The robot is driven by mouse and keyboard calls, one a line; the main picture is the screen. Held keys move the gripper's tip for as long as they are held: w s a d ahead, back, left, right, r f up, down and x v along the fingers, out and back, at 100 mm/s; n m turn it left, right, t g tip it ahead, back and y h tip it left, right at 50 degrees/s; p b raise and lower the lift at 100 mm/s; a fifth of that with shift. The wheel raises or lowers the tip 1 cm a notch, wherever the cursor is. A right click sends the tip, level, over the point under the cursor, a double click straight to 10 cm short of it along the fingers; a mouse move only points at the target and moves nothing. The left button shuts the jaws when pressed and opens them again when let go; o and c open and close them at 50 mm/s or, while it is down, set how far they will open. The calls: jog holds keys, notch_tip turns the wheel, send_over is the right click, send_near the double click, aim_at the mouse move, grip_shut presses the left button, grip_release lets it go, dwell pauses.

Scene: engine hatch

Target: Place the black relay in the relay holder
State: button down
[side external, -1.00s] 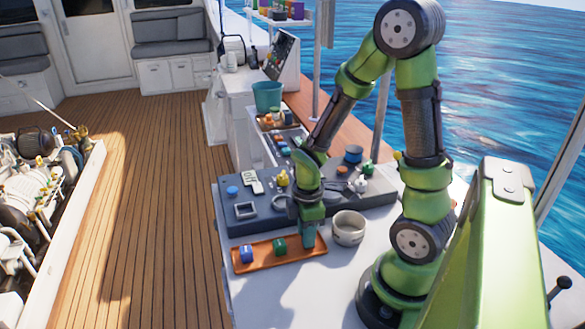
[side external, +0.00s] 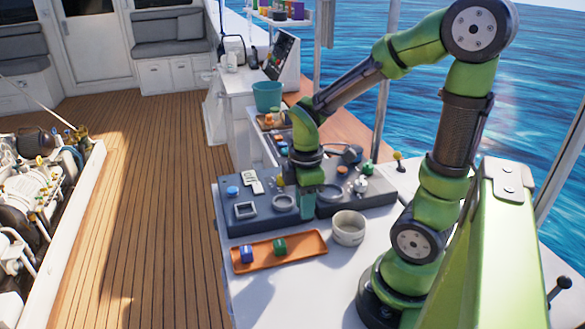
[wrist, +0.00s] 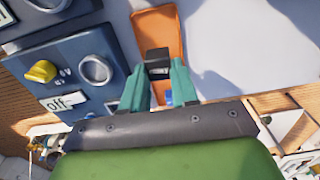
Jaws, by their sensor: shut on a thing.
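My gripper (side external: 310,208) is over the dark blue panel, behind the orange tray in the side view. In the wrist view its two teal fingers (wrist: 158,76) are shut on the black relay (wrist: 157,56), held at the fingertips. The relay is not clear in the side view. The panel (side external: 340,207) carries a light square frame (side external: 245,210) and a round ring (side external: 284,202). I cannot tell for certain which fitting is the relay holder.
The orange tray (side external: 308,243) holds a blue relay (side external: 246,253) and a green relay (side external: 279,246). A grey bowl (side external: 348,228) stands at its right. The panel has several raised fittings, including a yellow knob (wrist: 41,71). White tabletop is clear in front of the bowl.

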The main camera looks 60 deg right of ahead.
jog(key=w, duration=0.5)
jog(key=w+f, duration=0.1)
jog(key=w, duration=1)
jog(key=shift+w+a+f, duration=0.1)
jog(key=shift+w+f, duration=0.05)
jog(key=shift+w, duration=0.2)
jog(key=shift+w+f, duration=0.15)
jog(key=shift+f, duration=1.65)
jog(key=shift+f, duration=0.1)
jog(key=c, duration=0.9)
grip_release()
jog(key=shift+o, duration=0.2)
